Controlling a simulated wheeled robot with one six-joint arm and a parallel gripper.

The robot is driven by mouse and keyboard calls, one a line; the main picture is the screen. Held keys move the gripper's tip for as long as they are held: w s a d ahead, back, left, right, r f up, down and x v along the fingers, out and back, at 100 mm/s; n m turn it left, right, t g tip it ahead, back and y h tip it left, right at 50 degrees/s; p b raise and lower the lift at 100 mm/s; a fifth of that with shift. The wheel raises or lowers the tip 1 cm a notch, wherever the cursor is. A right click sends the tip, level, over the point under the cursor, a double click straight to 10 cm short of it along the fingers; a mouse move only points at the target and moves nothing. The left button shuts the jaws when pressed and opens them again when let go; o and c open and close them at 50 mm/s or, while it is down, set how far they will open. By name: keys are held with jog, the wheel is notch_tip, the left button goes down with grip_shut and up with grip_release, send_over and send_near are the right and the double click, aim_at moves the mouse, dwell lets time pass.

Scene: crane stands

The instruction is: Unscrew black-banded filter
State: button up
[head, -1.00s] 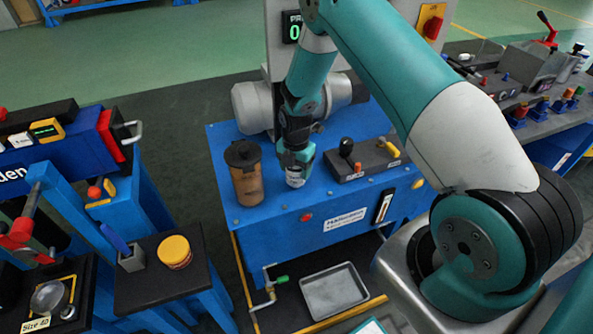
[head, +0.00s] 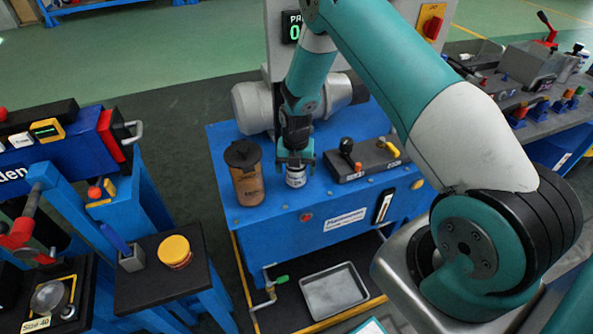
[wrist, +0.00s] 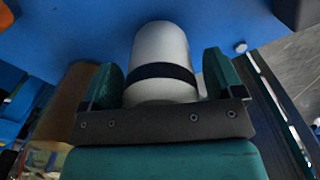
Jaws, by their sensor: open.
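The black-banded filter (wrist: 160,50) is a white-grey cylinder with a dark band, seen large in the wrist view. In the head view the filter (head: 296,180) stands on the blue power unit (head: 232,140), partly covered by my gripper (head: 295,160). In the wrist view my gripper (wrist: 160,92) is open, with one teal finger on each side of the filter's near end. A narrow gap seems to show beside the fingers; whether either touches the filter I cannot tell.
An amber canister with a black lid (head: 246,175) stands close left of my gripper. A control box with levers (head: 362,160) is close right. A grey tray (head: 334,290) lies below. A yellow-lidded jar (head: 174,251) sits on the dark left stand.

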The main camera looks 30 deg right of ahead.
jog(key=m, duration=0.4)
jog(key=shift+m, duration=0.3)
jog(key=m, duration=0.3)
jog(key=shift+m, duration=0.3)
jog(key=m, duration=1.1)
jog(key=shift+m, duration=0.4)
jog(key=m, duration=1.1)
jog(key=shift+c, duration=0.2)
